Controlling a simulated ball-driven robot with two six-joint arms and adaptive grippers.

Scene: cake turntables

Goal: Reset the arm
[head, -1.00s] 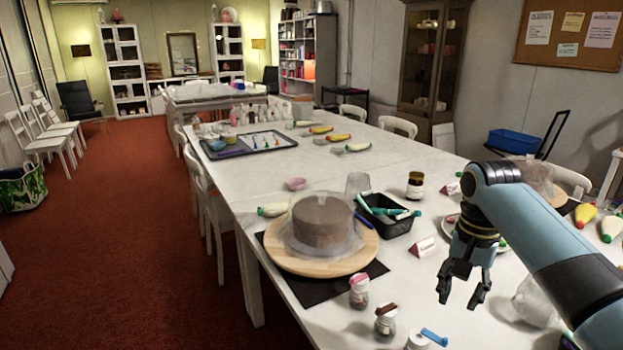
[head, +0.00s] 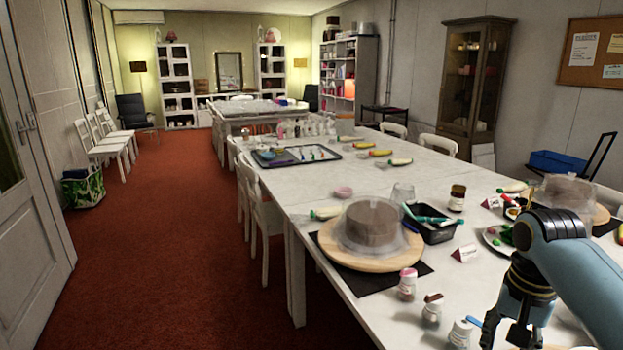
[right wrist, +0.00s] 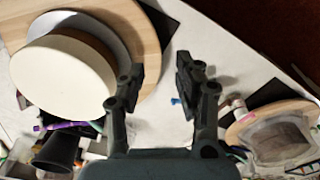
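My right gripper (head: 522,335) hangs down over the right side of the long white table in the head view, its tips at or below the bottom edge. In the right wrist view the gripper (right wrist: 158,70) has its two fingers apart with nothing between them. A brown cake (head: 370,222) under a clear cover stands on a round wooden turntable (head: 345,257), left of my right arm. The right wrist view shows a white-topped round cake (right wrist: 62,75) on a wooden board at left and a covered turntable (right wrist: 235,130) at right. My left gripper is not in view.
Small jars (head: 407,285) stand at the table's near edge. A black bin (head: 430,225) with tools, a plate (head: 495,240) and another covered cake (head: 568,193) lie near my right arm. White chairs (head: 264,215) line the table's left side. Red carpet (head: 180,240) at left is clear.

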